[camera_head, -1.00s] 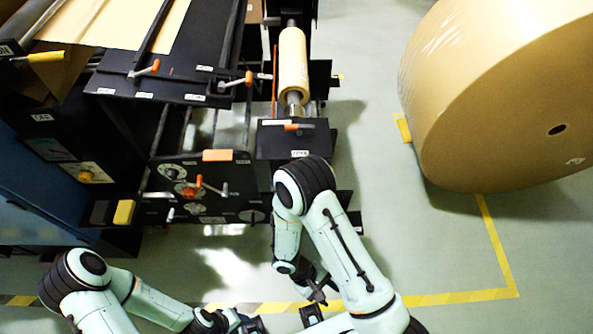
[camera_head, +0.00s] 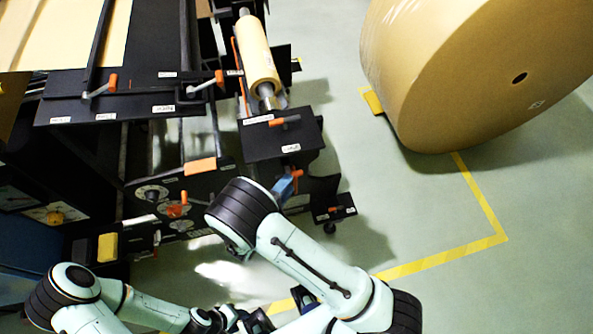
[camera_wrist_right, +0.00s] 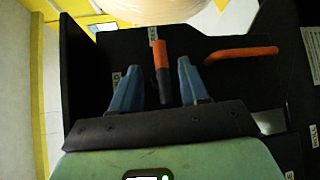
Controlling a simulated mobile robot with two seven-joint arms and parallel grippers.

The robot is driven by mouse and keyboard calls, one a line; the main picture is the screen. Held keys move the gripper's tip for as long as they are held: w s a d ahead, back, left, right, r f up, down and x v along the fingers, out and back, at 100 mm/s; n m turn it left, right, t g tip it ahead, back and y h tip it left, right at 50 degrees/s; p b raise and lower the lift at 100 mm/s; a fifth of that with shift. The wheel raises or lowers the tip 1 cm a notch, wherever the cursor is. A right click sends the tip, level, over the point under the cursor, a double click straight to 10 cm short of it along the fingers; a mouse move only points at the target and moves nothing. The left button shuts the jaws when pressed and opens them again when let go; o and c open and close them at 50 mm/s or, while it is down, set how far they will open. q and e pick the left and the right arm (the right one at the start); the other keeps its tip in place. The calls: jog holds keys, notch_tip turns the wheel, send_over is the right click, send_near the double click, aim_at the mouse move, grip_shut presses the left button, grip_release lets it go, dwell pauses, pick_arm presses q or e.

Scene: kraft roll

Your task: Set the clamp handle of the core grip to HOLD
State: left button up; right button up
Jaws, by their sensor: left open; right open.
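In the head view, my right gripper (camera_head: 285,188) shows as a blue fingertip at an orange-tipped handle (camera_head: 296,174), below the black plate under the small kraft roll; my arm hides the rest. In the right wrist view, the right gripper (camera_wrist_right: 157,80) is open, its two blue fingers either side of the upright orange handle (camera_wrist_right: 161,58), which has a dark lower part. I cannot tell whether they touch it. White labels (camera_wrist_right: 153,33) near it are unreadable, so its setting is unclear. My left gripper (camera_head: 243,320) is low at the bottom edge, open and away from the machine.
A second orange handle (camera_wrist_right: 242,54) lies sideways right of the fingers. Other orange handles (camera_head: 285,121) sit on the machine's plates. The small kraft roll (camera_head: 256,52) is above. A large kraft roll (camera_head: 470,75) stands at right, with clear floor (camera_head: 400,205) before it.

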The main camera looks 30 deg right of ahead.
aim_at(297, 173)
jog(key=x, duration=0.6)
jog(key=shift+d+p, duration=0.15)
jog(key=shift+p, duration=0.25)
jog(key=shift+c, duration=0.3)
grip_shut()
